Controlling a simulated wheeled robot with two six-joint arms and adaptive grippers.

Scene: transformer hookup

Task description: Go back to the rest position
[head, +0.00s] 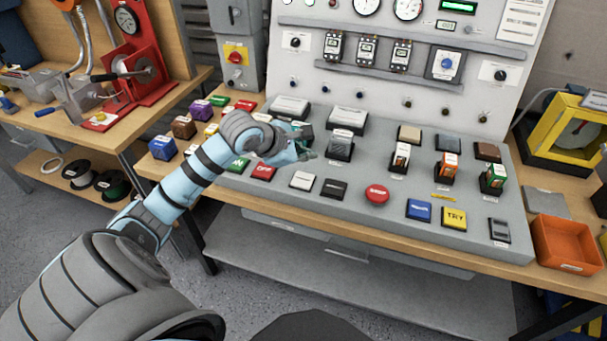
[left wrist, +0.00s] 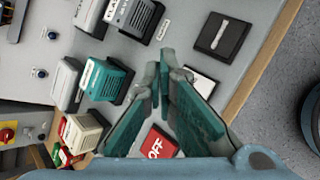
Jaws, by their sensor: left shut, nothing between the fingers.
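My left gripper (head: 308,153) is over the left part of the grey control panel (head: 385,185) in the head view. Its arm comes in from the lower left. In the left wrist view its two teal fingers (left wrist: 168,62) meet at the tips, with nothing between them. A red OFF button (left wrist: 156,143) shows just below the fingers, and a teal switch block (left wrist: 105,80) is to their left. The red button also shows in the head view (head: 263,172). I cannot tell whether the fingertips touch the panel. My right gripper is not in view.
Several switches and buttons cover the panel, including a round red button (head: 377,193) and a yellow TRY button (head: 454,217). An upright board with gauges (head: 408,8) stands behind. An orange bin (head: 566,243) is at the right. Coloured blocks (head: 183,127) sit at the left. Floor is free in front.

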